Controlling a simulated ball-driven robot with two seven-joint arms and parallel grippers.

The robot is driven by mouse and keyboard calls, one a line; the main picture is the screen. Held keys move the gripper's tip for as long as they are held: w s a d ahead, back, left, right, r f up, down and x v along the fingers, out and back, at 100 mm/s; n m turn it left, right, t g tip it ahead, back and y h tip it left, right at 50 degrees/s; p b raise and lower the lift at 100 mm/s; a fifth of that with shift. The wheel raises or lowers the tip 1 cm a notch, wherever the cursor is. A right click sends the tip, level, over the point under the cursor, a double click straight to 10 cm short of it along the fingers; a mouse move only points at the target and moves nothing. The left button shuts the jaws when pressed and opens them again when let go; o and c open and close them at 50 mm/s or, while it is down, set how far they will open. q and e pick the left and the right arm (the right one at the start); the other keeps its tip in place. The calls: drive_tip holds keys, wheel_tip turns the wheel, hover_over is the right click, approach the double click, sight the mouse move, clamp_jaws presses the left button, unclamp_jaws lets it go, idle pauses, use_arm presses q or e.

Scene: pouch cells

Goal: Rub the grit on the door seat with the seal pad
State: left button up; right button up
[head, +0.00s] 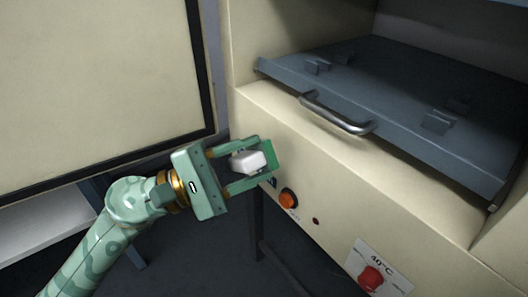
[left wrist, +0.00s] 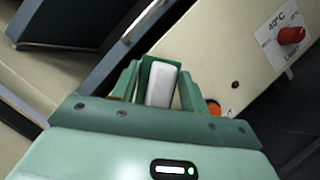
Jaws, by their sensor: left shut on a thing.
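My left gripper (head: 258,164) is shut on a small white block, the seal pad (head: 247,161). The pad also shows between the fingers in the left wrist view (left wrist: 160,86). The gripper is in front of the cream oven's front panel (head: 318,190), near its left edge and below the shelf. I cannot tell whether the pad touches the panel. The open door (head: 100,85), cream with a dark seal around its edge, stands at the left. I cannot make out any grit on the door seat. My right gripper is in neither view.
A dark shelf (head: 405,85) with a metal handle (head: 337,113) and small raised blocks sits in the oven opening. An orange knob (head: 288,199) is just right of the gripper. A red knob (head: 371,278) under a 40°C label is lower right.

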use_arm(q)
drive_tip(key=shift+s+a, duration=0.4)
drive_tip(key=shift+a, duration=0.1)
drive_tip(key=shift+s+a, duration=0.9)
drive_tip(key=shift+a, duration=0.3)
